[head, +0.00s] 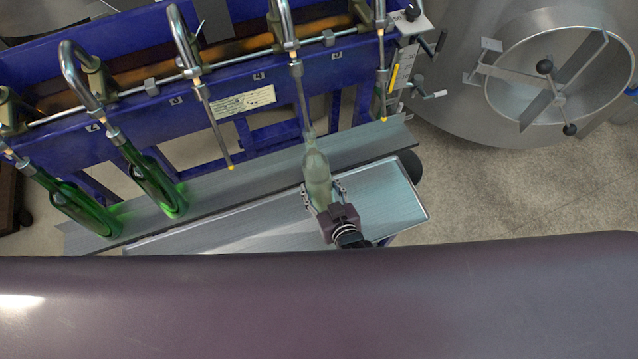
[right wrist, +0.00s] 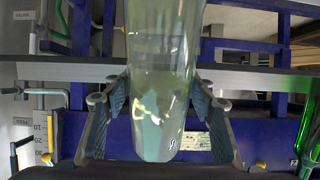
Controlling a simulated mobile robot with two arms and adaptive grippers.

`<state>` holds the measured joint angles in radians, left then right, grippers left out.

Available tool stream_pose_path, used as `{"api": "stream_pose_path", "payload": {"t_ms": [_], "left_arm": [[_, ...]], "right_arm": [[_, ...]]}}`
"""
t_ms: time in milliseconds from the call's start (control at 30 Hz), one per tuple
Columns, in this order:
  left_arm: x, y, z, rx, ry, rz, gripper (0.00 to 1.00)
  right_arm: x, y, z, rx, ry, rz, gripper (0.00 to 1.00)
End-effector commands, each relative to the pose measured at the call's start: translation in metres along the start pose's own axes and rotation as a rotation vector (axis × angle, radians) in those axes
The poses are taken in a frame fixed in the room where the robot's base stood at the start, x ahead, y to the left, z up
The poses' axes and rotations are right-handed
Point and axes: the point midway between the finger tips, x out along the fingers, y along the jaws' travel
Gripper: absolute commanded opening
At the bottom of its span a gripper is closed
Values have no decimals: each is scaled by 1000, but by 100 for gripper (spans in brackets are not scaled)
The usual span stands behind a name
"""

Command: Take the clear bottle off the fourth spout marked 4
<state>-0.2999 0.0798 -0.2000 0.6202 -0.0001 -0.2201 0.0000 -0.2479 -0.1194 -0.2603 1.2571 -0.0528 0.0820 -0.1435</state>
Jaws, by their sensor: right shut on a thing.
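The clear bottle (head: 317,172) is at the fourth spout (head: 300,90) from the left; its neck points up toward the machine. The thin spout tube meets the bottle mouth and seems to run into the neck. My right gripper (head: 323,196) is shut around the lower part of the bottle. In the right wrist view the bottle (right wrist: 160,75) is between the two fingers (right wrist: 158,118), its rounded base toward the camera. Whether the base touches anything below is unclear. The number on the fourth spout's plate is too small to read. My left gripper is not in view.
Two green bottles (head: 82,207) (head: 158,188) are on the first two spouts. The third (head: 213,122) and fifth (head: 383,85) spouts hang empty. A grey ledge (head: 250,168) and a metal tray (head: 385,205) lie below. A steel tank (head: 560,70) stands at right.

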Motion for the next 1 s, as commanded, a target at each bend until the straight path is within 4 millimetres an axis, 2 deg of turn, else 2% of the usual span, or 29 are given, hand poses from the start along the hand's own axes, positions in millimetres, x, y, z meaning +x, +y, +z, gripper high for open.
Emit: {"api": "stream_pose_path", "payload": {"t_ms": [1000], "left_arm": [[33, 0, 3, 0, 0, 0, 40]], "right_arm": [[2, 0, 47, 0, 12, 1, 0]]}}
